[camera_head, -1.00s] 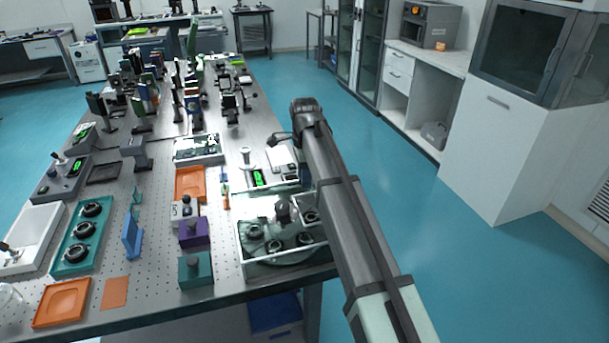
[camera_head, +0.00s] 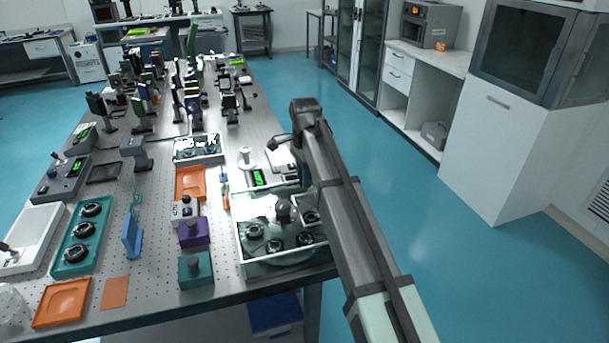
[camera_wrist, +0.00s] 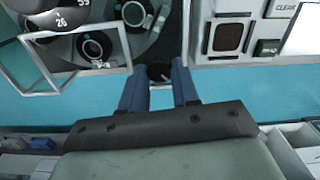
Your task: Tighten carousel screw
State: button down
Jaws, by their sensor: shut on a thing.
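The carousel (camera_head: 262,256) is a dark wheel with several round black mounts, inside a clear-walled box at the table's front right corner. In the wrist view, part of the carousel (camera_wrist: 115,28) with its mounts shows at upper left. A dark knob-like part (camera_wrist: 160,73), apparently the carousel screw, sits at the box's edge. My gripper (camera_wrist: 160,66) is shut on it, with one blue finger on each side. Its threads and seating are hidden.
A numbered dark dial (camera_wrist: 50,14) is close at upper left in the wrist view. A device with a green display (camera_head: 258,178) stands behind the box. Purple (camera_head: 194,233) and teal (camera_head: 196,270) blocks stand left of it. Open floor lies to the right.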

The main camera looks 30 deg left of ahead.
jog(key=n, duration=1.3)
jog(key=shift+a+n, duration=0.1)
jog(key=shift+n, duration=0.2)
jog(key=n, duration=1.3)
jog(key=shift+s+n, duration=0.15)
jog(key=shift+n, duration=0.15)
jog(key=c, duration=0.8)
grip_release()
